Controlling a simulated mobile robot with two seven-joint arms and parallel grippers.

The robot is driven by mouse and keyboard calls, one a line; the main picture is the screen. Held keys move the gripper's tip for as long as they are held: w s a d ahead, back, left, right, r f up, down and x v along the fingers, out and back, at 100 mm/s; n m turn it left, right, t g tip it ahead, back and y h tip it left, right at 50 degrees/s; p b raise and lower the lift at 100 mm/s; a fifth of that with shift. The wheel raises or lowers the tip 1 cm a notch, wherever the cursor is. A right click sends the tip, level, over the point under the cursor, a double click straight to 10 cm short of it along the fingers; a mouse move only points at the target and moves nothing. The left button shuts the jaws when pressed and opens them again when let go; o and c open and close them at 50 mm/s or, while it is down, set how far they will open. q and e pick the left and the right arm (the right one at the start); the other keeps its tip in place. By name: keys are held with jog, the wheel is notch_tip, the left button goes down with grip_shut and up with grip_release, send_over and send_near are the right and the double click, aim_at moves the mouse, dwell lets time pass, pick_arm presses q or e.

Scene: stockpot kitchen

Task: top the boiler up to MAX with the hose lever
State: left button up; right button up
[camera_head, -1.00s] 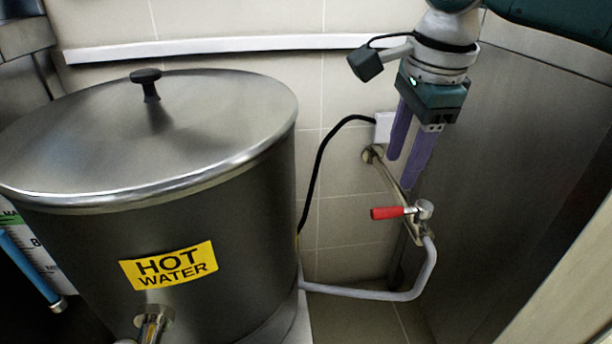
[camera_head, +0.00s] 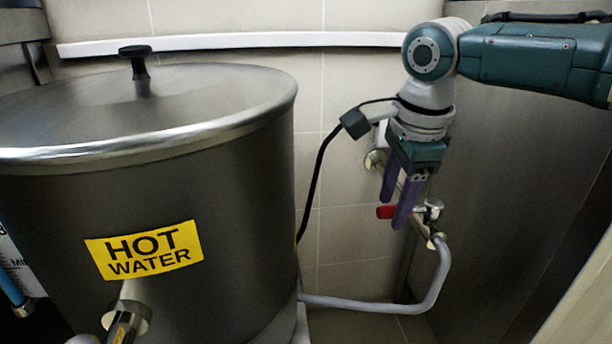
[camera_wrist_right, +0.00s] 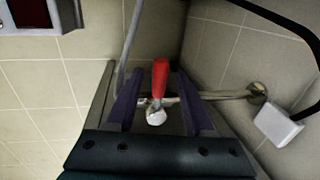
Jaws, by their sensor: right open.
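The boiler (camera_head: 230,210) is a large steel pot with a yellow HOT WATER label, standing on the left in the head view. The red hose lever (camera_head: 385,212) sits on a metal valve (camera_head: 433,209) to its right and points left, partly hidden by my fingers. My right gripper (camera_head: 395,211) is open and points down at the lever. In the right wrist view, the red lever (camera_wrist_right: 160,78) shows between the two purple fingers, with a gap on each side. The blue level tube (camera_head: 12,288) is cut off at the left edge, so its level against MAX is not readable.
A grey hose (camera_head: 440,275) runs from the valve to the boiler's base. A black cable (camera_head: 315,180) hangs between boiler and gripper. A steel panel (camera_head: 520,180) stands close on the right, and a tiled wall (camera_head: 345,235) behind. The boiler's tap (camera_head: 125,322) juts out in front.

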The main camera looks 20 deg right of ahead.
grip_shut()
dwell(1.3)
